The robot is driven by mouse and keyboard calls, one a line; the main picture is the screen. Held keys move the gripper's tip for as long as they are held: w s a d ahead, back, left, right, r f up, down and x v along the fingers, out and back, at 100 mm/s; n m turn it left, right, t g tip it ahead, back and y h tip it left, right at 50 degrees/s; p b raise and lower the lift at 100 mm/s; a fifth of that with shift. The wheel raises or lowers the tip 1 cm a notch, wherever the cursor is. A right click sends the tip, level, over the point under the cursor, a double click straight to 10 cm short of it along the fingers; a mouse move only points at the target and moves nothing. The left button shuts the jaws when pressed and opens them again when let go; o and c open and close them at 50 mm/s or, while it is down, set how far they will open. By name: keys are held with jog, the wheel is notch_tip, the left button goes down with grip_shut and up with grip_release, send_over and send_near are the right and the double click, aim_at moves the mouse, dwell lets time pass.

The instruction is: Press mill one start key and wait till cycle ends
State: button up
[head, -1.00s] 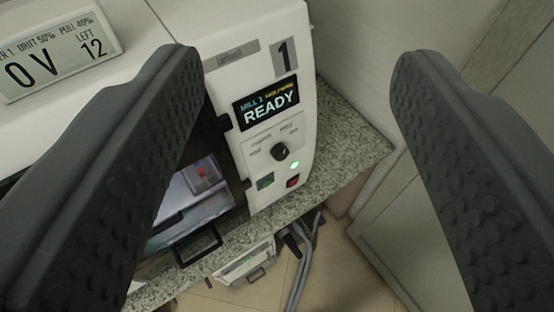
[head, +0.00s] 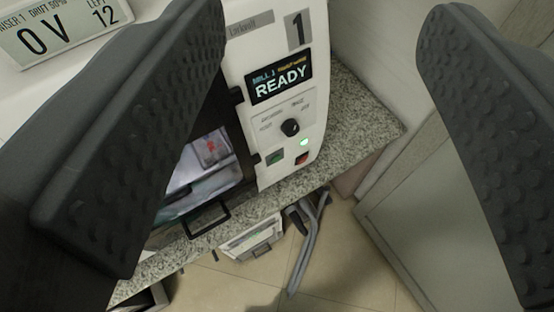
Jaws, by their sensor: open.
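Mill one (head: 240,22) is a white machine marked 1, and its display (head: 279,78) reads READY. Below the display are a black knob (head: 290,127), a lit green lamp (head: 304,142), a dark green key (head: 275,158) and a red key (head: 301,159). The labels by the keys are too small to read. My gripper (head: 328,20) is open and empty, with its two dark studded fingers at the left and right of the picture. The control panel shows between the fingers, apart from both. The left finger hides part of the mill's front.
The mill stands on a speckled granite counter (head: 362,105). Its window (head: 200,170) has a black handle (head: 208,219) below. A sign (head: 60,32) at upper left reads 0 V and 12. Grey hoses (head: 307,245) hang below the counter. A pale cabinet (head: 425,200) is at right.

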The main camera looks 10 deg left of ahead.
grip_shut()
dwell(1.5)
